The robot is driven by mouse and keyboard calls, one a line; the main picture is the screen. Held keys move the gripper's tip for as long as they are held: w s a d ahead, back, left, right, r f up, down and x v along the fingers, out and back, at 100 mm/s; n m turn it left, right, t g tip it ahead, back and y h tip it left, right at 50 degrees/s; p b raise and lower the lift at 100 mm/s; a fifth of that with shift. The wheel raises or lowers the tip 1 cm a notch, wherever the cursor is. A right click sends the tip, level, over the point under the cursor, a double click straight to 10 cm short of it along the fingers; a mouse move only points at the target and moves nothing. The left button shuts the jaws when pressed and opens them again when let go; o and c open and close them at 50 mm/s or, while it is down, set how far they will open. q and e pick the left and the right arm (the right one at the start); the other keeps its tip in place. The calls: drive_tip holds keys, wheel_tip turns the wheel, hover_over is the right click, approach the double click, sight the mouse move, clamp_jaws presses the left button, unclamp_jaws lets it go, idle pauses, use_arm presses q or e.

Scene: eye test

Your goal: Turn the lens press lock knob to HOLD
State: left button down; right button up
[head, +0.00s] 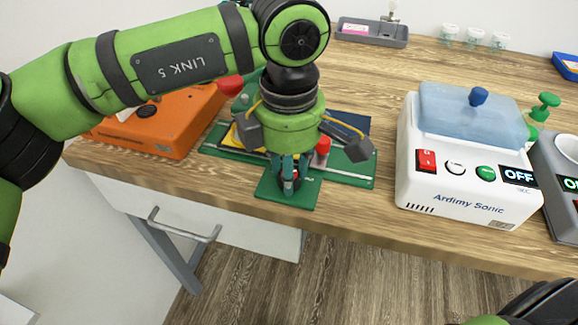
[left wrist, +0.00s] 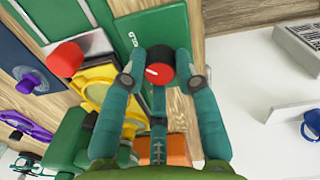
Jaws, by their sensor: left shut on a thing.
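The lens press stands at the front edge of the wooden table, with a green base plate (head: 300,196) reaching toward me. Its lock knob (left wrist: 160,68), dark-sided with a red top and a white pointer mark, shows in the left wrist view. The mark points to the left there. Pale lettering on the green plate (left wrist: 160,20) lies up and left of the knob, too small to read fully. My left gripper (head: 289,186) points down over the plate, its teal fingers on either side of the knob, shut on it. In the head view the fingers mostly hide the knob.
An orange box (head: 165,125) stands left of the press. A white cleaner (head: 460,190) with a blue lid and an OFF display stands right. A grey tray (head: 372,36) and several small cups (head: 474,38) are at the back. A drawer handle (head: 185,226) juts out below the edge.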

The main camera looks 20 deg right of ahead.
use_arm(q)
drive_tip(key=c, duration=0.9)
unclamp_jaws()
drive_tip(key=shift+r, duration=0.15)
drive_tip(key=r, duration=1.1)
drive_tip(key=shift+s+r, duration=0.25)
drive_tip(key=shift+r, duration=0.1)
